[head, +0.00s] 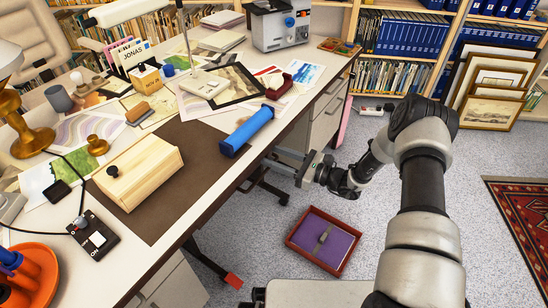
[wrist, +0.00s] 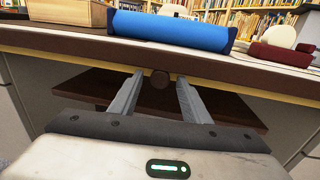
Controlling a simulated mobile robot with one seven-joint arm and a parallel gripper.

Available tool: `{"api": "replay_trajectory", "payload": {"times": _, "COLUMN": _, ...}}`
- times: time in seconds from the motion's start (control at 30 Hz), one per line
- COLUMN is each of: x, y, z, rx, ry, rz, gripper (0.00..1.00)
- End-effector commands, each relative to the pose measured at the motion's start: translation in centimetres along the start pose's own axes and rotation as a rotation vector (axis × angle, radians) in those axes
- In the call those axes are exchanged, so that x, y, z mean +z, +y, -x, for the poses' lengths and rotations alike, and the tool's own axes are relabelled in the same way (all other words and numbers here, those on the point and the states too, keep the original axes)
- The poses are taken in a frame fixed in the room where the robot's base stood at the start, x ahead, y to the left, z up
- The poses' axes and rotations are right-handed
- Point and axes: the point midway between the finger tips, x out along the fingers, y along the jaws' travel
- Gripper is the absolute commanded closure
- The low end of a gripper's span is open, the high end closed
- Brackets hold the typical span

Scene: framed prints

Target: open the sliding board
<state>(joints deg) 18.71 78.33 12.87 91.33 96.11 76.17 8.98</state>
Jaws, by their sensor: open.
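In the wrist view, a dark brown board (wrist: 100,88) lies below the desk's front edge. A round brown knob (wrist: 159,79) shows in front of it, near the yellowish edge strip. My gripper (wrist: 156,80) is open, with one finger on each side of the knob and gaps visible between the knob and the fingers. In the head view, my gripper (head: 284,161) is at the desk's right-hand edge, pointing left. The board and knob cannot be made out clearly there.
The desk top (head: 210,200) carries a blue roll (head: 246,131) near the edge, a wooden box (head: 138,172) and many papers. Drawers (head: 325,122) stand beyond my gripper. A red tray with a purple lining (head: 318,245) lies on the floor below.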

Motion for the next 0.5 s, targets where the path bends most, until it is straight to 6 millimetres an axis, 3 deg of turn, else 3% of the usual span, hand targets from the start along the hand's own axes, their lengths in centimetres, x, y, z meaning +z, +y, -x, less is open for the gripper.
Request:
{"api": "replay_trajectory", "payload": {"times": 0.33, "x": 0.02, "y": -0.02, "z": -0.48, "rx": -0.001, "ry": 0.0, "rz": 0.0, "gripper": 0.57}}
{"api": "replay_trajectory", "payload": {"times": 0.5, "x": 0.01, "y": -0.02, "z": -0.47, "rx": 0.0, "ry": 0.0, "rz": 0.001, "gripper": 0.84}}
